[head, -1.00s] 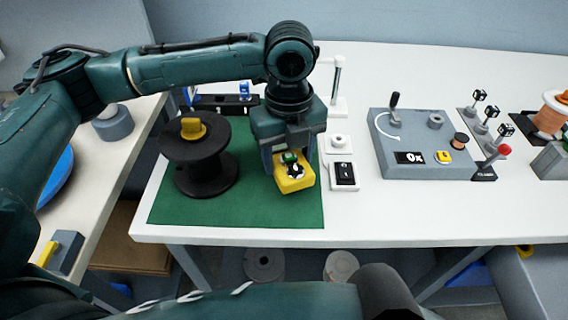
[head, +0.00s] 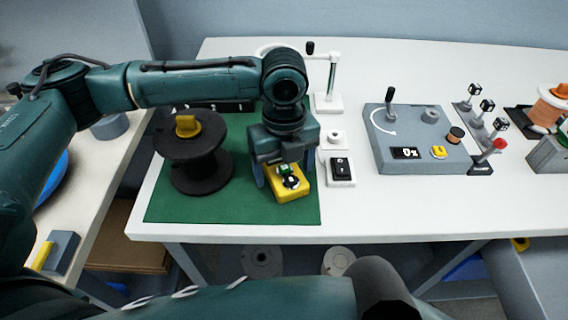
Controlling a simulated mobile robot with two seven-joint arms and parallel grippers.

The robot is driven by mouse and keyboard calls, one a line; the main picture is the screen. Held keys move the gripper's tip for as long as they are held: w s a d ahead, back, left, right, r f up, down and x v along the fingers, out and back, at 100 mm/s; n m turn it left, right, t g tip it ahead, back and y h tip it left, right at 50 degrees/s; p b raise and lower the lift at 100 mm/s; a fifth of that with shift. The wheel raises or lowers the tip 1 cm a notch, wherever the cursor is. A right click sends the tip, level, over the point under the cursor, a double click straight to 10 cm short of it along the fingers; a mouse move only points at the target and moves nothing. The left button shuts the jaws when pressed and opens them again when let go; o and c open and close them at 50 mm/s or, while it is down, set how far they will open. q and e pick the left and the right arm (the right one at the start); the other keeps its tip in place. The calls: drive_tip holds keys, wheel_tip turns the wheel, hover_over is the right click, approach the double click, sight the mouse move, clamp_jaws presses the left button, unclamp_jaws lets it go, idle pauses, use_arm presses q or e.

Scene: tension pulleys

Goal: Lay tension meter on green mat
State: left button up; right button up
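The tension meter (head: 291,187) is a yellow block with a green and black-and-white part on top. It is over the right front part of the green mat (head: 215,207), low over it or on it; I cannot tell whether it touches. My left gripper (head: 285,172) points down from above, with one finger on each side of the meter, shut on it. The meter's far end is hidden under the gripper. My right gripper is not in view.
A black spool (head: 201,170) with a yellow knob stands on the mat, left of the meter. A black switch box (head: 341,169) and a white post stand (head: 329,101) are right of the mat. A grey control panel (head: 421,153) is farther right. The table's front edge is close.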

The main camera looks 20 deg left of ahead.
sight(284, 166)
use_arm(q)
drive_tip(key=shift+r, duration=0.1)
wheel_tip(284, 166, up, 12)
idle(0.6)
idle(0.4)
